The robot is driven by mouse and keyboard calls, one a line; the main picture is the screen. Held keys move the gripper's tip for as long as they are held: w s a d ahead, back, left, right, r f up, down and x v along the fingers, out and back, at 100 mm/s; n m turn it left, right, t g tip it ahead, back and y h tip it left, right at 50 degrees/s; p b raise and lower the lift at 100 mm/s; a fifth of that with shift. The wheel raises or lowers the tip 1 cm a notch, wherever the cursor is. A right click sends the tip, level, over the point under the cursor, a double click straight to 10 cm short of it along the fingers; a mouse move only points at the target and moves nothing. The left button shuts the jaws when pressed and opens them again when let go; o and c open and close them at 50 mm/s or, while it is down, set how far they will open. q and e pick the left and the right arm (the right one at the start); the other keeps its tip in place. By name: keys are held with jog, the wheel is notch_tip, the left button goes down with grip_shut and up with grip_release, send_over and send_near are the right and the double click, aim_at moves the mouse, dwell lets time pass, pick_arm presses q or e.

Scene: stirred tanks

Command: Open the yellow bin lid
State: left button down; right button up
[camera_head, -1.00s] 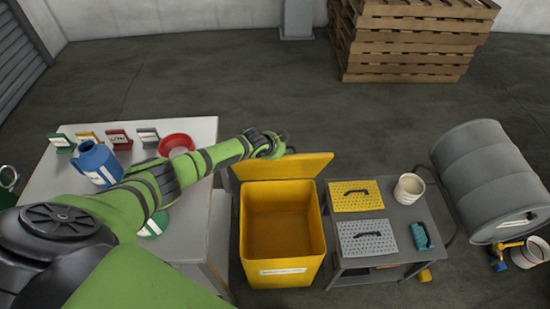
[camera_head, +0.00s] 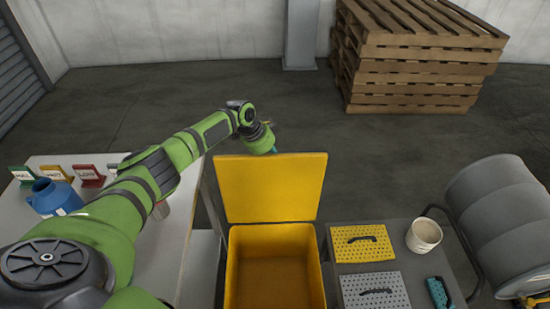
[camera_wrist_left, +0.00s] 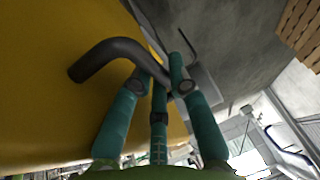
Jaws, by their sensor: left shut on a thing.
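The yellow bin (camera_head: 231,270) stands in the middle of the head view, with its mouth uncovered. Its yellow lid (camera_head: 270,188) is raised at the bin's far side and shows its flat inner face. In the left wrist view, a dark bent handle (camera_wrist_left: 105,52) stands out from the yellow lid surface (camera_wrist_left: 45,110). My left gripper's teal fingers (camera_wrist_left: 160,82) are shut on this handle near one end. My right gripper is not in view.
A white table (camera_head: 40,230) with a blue jug (camera_head: 52,197) and small signs is at left. Right of the bin, a grey table holds yellow (camera_head: 358,243) and grey (camera_head: 375,290) perforated plates and a white bucket (camera_head: 424,236). Pallets (camera_head: 420,60) stand behind; floor there is clear.

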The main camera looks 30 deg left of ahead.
pick_arm(q)
jog(key=shift+a, duration=0.1)
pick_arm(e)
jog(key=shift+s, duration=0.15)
pick_arm(q)
jog(key=c, duration=1.4)
grip_release()
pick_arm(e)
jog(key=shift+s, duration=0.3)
pick_arm(q)
jog(key=shift+r, duration=0.1)
jog(key=v, duration=1.2)
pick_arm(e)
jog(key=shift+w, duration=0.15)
